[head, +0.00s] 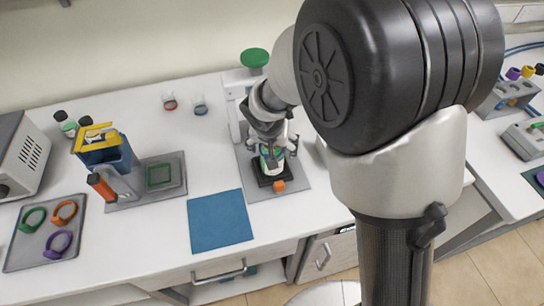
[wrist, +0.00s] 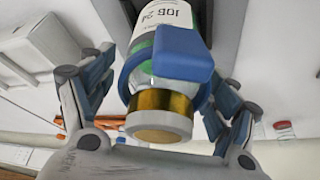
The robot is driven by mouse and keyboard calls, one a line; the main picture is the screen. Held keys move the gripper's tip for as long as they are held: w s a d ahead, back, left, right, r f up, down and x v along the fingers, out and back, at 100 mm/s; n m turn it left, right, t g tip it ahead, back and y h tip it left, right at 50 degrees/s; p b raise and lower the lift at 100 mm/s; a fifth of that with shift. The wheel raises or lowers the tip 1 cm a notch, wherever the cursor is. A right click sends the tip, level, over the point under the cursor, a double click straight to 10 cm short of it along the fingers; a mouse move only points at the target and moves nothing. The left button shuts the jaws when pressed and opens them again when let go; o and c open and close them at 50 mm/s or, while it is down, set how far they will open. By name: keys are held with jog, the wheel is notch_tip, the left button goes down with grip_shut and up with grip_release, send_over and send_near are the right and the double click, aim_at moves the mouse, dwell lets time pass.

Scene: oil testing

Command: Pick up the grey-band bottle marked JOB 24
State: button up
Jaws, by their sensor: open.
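The bottle (wrist: 172,30) fills the middle of the wrist view, its white label reading JOB 24 upside down. A blue ring with a block-like tab (wrist: 183,55) sits around it, near a gold band (wrist: 160,101) and a pale grey end (wrist: 158,126). The bottle (head: 272,165) also shows in the head view, upright on a black stand with green inside, partly hidden by my gripper. My gripper (head: 271,145) is open, above and around the bottle's top. In the wrist view its blue-grey fingers (wrist: 155,88) lie on both sides of the bottle, apparently apart from it.
The stand (head: 285,181) has a white column behind and an orange knob in front. A blue mat (head: 220,222) lies left of it. Farther left are a blue-and-yellow device (head: 105,150) and a tray of coloured rings (head: 28,247). Two small jars stand at the back.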

jog(key=shift+c, duration=0.2)
jog(key=shift+r, duration=0.1)
jog(key=c, duration=1.4)
